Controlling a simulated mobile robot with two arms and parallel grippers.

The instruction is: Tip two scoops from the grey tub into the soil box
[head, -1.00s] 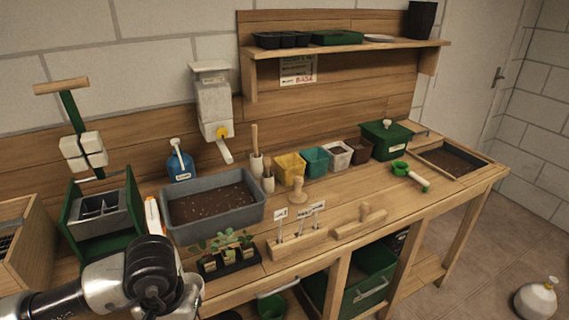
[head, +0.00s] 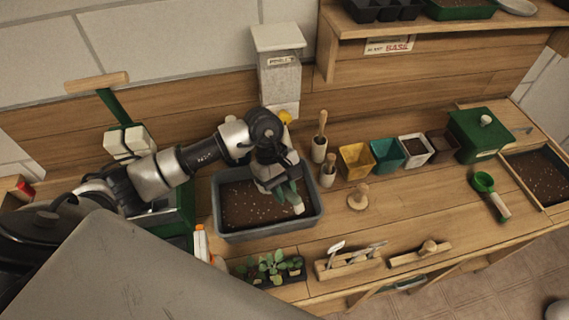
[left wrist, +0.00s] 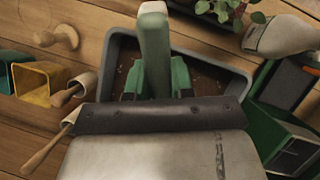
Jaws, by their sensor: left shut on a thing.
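The grey tub (head: 228,237) holds dark, speckled soil and stands mid-bench; its rim also shows in the left wrist view (left wrist: 215,57). My left gripper (head: 282,186) is over the tub's right half. It is shut on a green tool with a cream end (head: 298,207), which fills the middle of the left wrist view (left wrist: 154,45). The tool's lower part is hidden, and I cannot tell whether it touches the soil. The wooden soil box (head: 515,185) is at the right edge. My right gripper is not in view.
Coloured pots (head: 387,154), a green lidded box (head: 478,135) and a wooden stamp (head: 358,197) stand right of the tub. Seedlings (head: 270,265) and a label block (head: 347,265) are in front. A dispenser (head: 279,75) stands behind. Bare bench lies between stamp and scoop.

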